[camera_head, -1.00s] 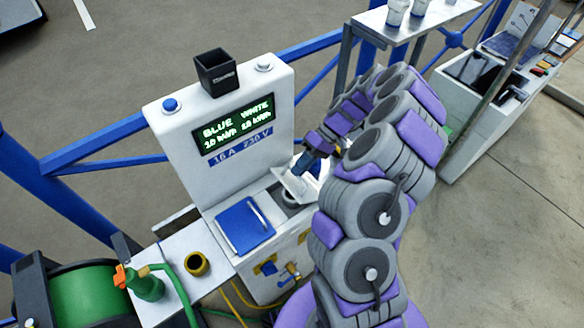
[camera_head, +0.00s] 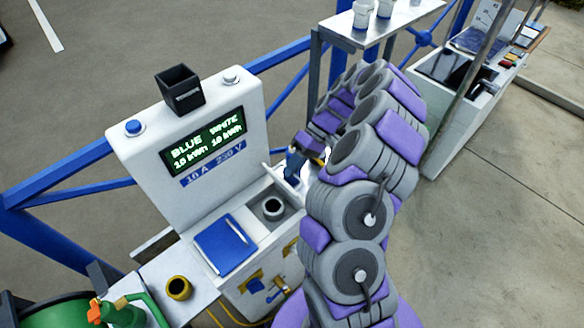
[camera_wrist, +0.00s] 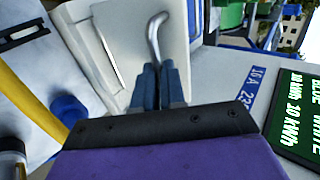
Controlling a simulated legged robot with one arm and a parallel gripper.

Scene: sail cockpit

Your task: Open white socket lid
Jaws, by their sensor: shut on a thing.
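The white socket lid (camera_head: 287,187) stands raised at the right side of the white socket, partly hidden by my arm. It fills the upper left of the wrist view (camera_wrist: 133,50), with a curved metal handle (camera_wrist: 154,38). My gripper (camera_wrist: 160,84) is shut on this handle. In the head view my gripper (camera_head: 295,164) is at the lid, with its fingertips hard to see. The round grey socket (camera_head: 272,208) is uncovered. The blue socket lid (camera_head: 226,246) lies flat and closed to the left of it.
The white pedestal (camera_head: 142,150) with its green-lettered display (camera_head: 203,141) rises behind the sockets. A black cup (camera_head: 180,92) stands on top. A yellow ring-shaped cup (camera_head: 178,288) and a green hose nozzle (camera_head: 122,314) are at lower left. A shelf with white cups (camera_head: 362,14) stands behind my arm.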

